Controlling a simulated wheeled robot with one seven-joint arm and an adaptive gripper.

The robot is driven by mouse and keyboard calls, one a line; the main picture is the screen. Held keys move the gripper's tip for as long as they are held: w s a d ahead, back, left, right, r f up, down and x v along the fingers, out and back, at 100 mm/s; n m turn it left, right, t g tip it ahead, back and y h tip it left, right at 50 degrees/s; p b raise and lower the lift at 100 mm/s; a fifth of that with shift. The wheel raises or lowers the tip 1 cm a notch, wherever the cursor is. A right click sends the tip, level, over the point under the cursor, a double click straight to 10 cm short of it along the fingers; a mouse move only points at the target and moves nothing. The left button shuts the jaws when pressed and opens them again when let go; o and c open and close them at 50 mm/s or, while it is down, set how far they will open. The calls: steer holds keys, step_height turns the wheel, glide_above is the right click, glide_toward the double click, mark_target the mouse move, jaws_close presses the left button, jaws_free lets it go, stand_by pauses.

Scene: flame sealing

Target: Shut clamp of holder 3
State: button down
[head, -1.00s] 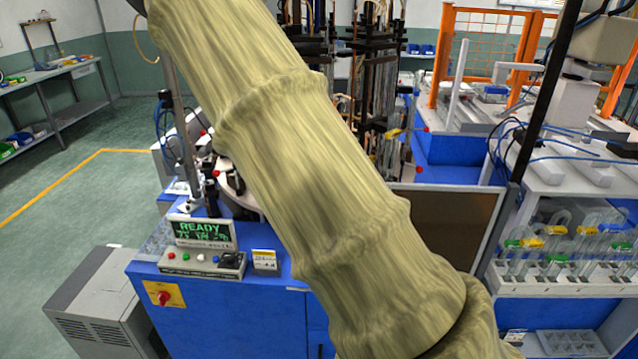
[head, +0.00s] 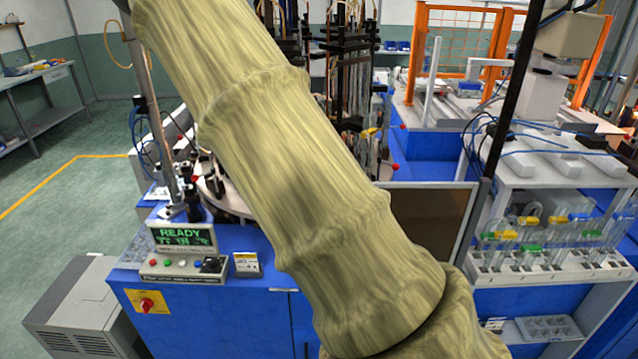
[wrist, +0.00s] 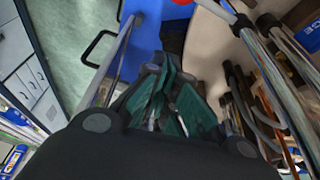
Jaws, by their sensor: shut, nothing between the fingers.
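My gripper (wrist: 165,108) shows in the wrist view with its dark green fingers together and nothing between them. It is over the machine's pale round table (wrist: 215,45), with metal rods and tubes close on its right. A red part (wrist: 182,2) shows at the top edge of the wrist view. In the head view my sleeved arm covers the middle of the machine and hides my gripper. Red-ended levers show on either side of the arm, a right one (head: 395,167) and a left one (head: 195,179). I cannot tell which holder is number 3 or how its clamp stands.
The control panel (head: 184,267) and a screen reading READY (head: 183,237) stand at the machine's front left. A dark panel (head: 430,215) stands right of my arm. A rack of glassware (head: 545,262) is at the right. Open floor (head: 60,220) lies to the left.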

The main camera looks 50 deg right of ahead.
steer(key=b+v, duration=0.2)
steer(key=v, duration=0.7)
steer(key=shift+s+a+f, duration=0.1)
steer(key=shift+a, duration=0.05)
